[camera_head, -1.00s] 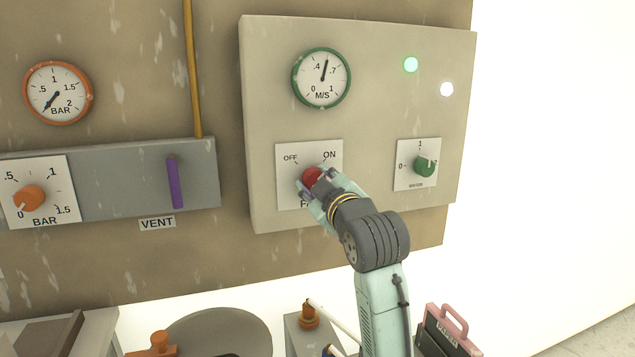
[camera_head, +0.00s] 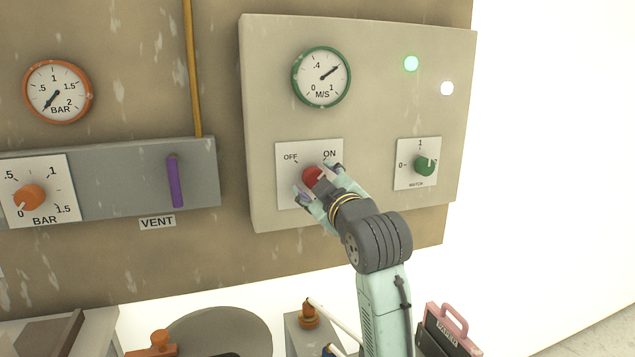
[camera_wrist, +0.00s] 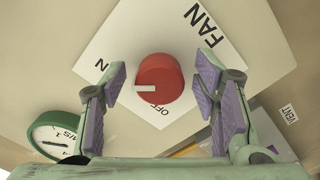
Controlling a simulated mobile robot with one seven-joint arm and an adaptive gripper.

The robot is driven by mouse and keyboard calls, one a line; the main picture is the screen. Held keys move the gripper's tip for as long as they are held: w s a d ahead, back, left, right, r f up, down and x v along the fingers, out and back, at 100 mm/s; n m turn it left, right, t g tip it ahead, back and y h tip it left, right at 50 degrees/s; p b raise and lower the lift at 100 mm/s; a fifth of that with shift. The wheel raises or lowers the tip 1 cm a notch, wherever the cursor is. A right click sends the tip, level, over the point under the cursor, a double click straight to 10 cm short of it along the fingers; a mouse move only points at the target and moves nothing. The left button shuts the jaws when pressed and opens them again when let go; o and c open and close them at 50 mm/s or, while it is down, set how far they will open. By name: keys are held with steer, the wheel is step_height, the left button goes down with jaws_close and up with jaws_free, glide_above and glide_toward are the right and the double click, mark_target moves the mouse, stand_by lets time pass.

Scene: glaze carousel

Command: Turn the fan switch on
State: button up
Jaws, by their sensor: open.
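The fan switch is a red round knob (camera_head: 312,175) on a white plate (camera_head: 287,190) marked OFF, ON and FAN. In the wrist view the knob (camera_wrist: 172,80) has a white pointer mark facing left, toward the ON side; the ON label is partly hidden by a finger. My gripper (camera_head: 317,180) is in front of the plate with its fingers apart. In the wrist view my gripper (camera_wrist: 162,90) has a purple-padded finger on each side of the knob, with visible gaps. The green-rimmed M/S gauge (camera_head: 321,78) has its needle pointing up and right.
A green knob (camera_head: 425,166) sits right of the fan plate. A green lamp (camera_head: 411,64) and a white lamp (camera_head: 447,89) glow above. Left are a purple vent lever (camera_head: 175,182), an orange knob (camera_head: 29,198) and an orange-rimmed BAR gauge (camera_head: 57,92).

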steer(key=v, duration=1.1)
steer(key=shift+s, duration=0.2)
